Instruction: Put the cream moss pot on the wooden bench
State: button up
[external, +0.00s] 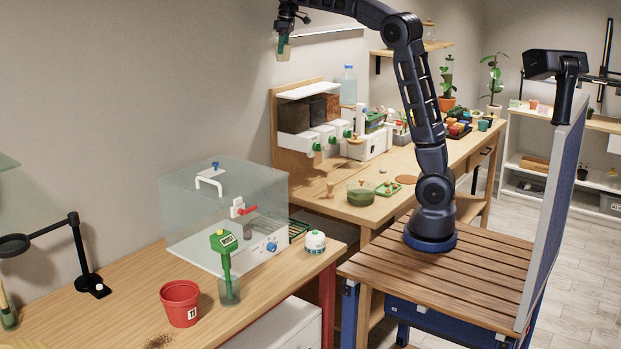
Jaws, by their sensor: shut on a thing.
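My gripper (283,40) is high at the top of the external view, in front of the bare wall. It is shut on a small cream pot (284,53) with some green at its top, which looks like the cream moss pot. The pot hangs in the air, clear of any surface. The fingers and the pot are small here, so the exact grip is hard to see. A wooden bench (110,285) runs along the left foreground. A second wooden worktop (345,205) runs back to the right, far below the pot.
On the front bench stand a clear-walled box (190,205), a red pot (180,303), a green-handled tool in a glass (228,290), a white jar (315,243) and a black lamp (85,255).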

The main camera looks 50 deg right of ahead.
jog(key=s+d+f+m, duration=0.1)
jog(key=s+d+f, duration=0.1)
jog(key=d, duration=0.7)
jog(key=s+d+f+m, duration=0.1)
jog(key=s+d+f, duration=0.15)
jog(key=d, duration=0.75)
jog(key=s+d+f, duration=0.2)
jog(key=s+d, duration=0.1)
jog(key=d, duration=0.6)
jog(key=s+d+f+m, duration=0.1)
jog(key=s+d+f, duration=0.3)
jog(key=d+f, duration=0.4)
jog(key=s+d+f+m, duration=0.1)
jog(key=s+d+f, duration=0.3)
jog(key=d+f, duration=0.4)
jog(key=s+d+f+m, duration=0.1)
jog(key=s+d+f, duration=1.2)
jog(key=s+d, duration=0.15)
jog(key=shift+h, duration=0.3)
jog(key=f, duration=1.9)
jog(key=shift+s+f, duration=0.3)
jog(key=shift+f, duration=0.1)
jog(key=shift+f, duration=0.15)
jog(key=o, duration=1)
